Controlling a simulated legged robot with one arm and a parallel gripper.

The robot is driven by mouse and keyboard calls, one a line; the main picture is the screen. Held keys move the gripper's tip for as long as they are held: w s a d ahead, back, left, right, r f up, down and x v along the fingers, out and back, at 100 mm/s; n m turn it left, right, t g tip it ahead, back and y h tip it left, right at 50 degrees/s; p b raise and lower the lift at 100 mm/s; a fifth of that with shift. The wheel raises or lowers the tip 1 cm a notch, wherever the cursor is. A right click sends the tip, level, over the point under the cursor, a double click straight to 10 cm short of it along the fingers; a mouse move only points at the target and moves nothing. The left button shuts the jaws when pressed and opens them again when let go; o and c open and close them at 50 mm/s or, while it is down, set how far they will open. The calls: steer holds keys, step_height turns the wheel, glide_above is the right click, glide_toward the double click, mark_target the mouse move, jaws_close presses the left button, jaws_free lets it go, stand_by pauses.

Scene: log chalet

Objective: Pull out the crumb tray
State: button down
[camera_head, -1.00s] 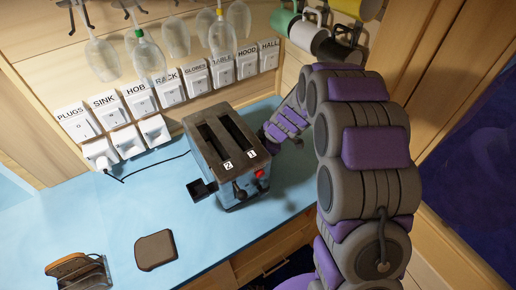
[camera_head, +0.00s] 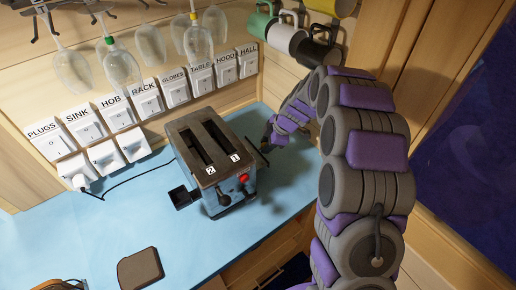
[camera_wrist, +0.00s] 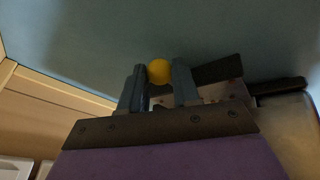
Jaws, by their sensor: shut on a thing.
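The toaster (camera_head: 190,125) stands on the blue counter, with two slots on top and a red button on its front. My gripper (camera_head: 265,146) is low at the toaster's right side. In the wrist view, my gripper (camera_wrist: 160,80) is shut on a yellow round knob (camera_wrist: 160,71) between its fingers. A dark flat plate (camera_wrist: 220,70), apparently part of the crumb tray, shows just right of the fingers. A thin dark edge shows between toaster and gripper in the head view. How far the tray is out is hard to tell.
A small black open box shape (camera_head: 182,196) sticks out at the toaster's left. Labelled switches (camera_head: 118,112) line the wall. Glasses (camera_head: 150,45) and mugs (camera_head: 285,38) hang above. A black cord runs behind the toaster.

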steer(key=shift+a, duration=0.1)
steer(key=c, duration=1.1)
jaws_free()
steer(key=shift+r, duration=0.1)
steer(key=shift+r, duration=0.3)
steer(key=s+d, duration=0.1)
steer(key=d, duration=0.2)
steer(key=s+d+p, duration=0.1)
steer(key=s+d, duration=0.1)
steer(key=d, duration=0.2)
steer(key=s+d+p, duration=0.1)
steer(key=s+d, duration=0.1)
steer(key=d, duration=0.2)
steer(key=shift+s+d+r, duration=0.1)
